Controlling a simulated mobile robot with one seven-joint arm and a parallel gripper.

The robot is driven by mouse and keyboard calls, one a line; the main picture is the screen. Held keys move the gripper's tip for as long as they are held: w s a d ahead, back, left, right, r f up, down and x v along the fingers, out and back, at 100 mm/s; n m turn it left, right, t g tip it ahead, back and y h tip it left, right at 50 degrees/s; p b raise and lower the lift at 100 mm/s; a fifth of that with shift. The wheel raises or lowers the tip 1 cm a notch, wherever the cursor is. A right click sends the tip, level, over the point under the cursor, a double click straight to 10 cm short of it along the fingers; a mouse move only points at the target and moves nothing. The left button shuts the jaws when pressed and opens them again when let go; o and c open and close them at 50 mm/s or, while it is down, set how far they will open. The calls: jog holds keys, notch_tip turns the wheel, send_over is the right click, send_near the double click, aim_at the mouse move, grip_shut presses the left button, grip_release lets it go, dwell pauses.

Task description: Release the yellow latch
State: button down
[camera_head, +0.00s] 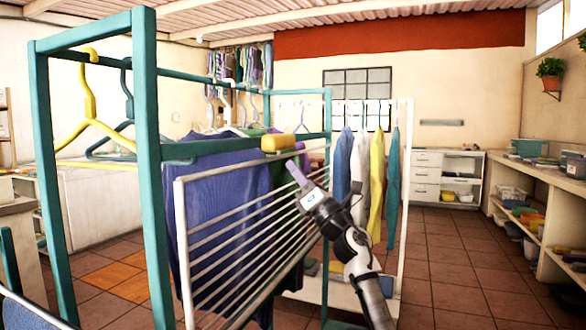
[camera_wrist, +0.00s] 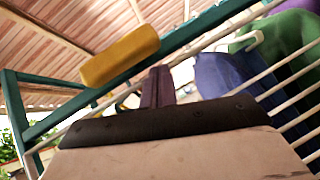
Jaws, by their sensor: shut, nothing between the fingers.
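The yellow latch (camera_head: 278,142) is a rounded yellow block on the teal top rail of the clothes rack, above the white slatted panel (camera_head: 240,235). In the wrist view the latch (camera_wrist: 120,54) is just above and left of my fingertips. My gripper (camera_head: 296,170) is shut and empty, just below and right of the latch. In the wrist view my gripper's purple fingers (camera_wrist: 158,88) are together and point up toward the rail. A gap shows between the fingers and the latch there; I cannot tell its depth.
Several garments hang on a white rack (camera_head: 405,180) behind my arm. Shelves (camera_head: 540,215) line the right wall. The tiled floor (camera_head: 450,270) at right is clear.

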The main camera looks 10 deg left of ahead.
jog(key=s+d+f, duration=0.1)
jog(key=d+f, duration=0.6)
jog(key=f, duration=0.2)
jog(key=shift+s+b, duration=0.15)
jog(key=shift+b, duration=0.2)
